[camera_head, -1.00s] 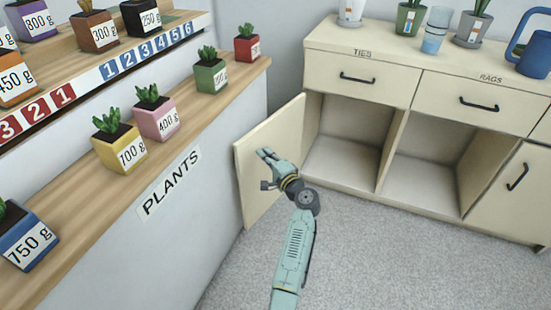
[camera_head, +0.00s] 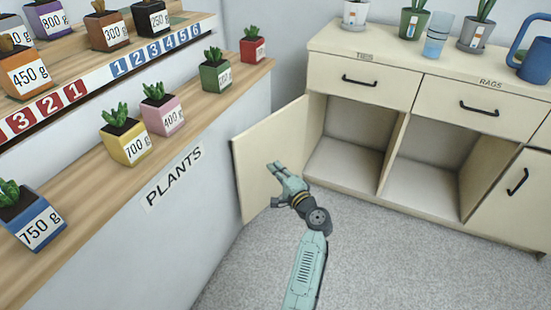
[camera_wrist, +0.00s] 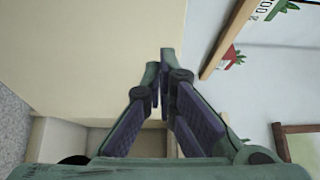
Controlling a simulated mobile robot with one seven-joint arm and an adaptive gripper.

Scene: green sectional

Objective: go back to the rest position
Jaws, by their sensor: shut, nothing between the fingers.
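My gripper (camera_head: 276,169) is at the end of my raised arm, in front of the open cabinet door (camera_head: 272,158). In the wrist view its fingers (camera_wrist: 160,70) come together at the tips with nothing between them. The cream door panel also fills the upper left of the wrist view (camera_wrist: 95,55). I cannot tell the exact gap between the gripper and the door.
The open cabinet compartments (camera_head: 345,167) look empty. The plant shelf (camera_head: 75,180) with several weighted pots stands left. Grey carpet (camera_head: 400,265) is clear.

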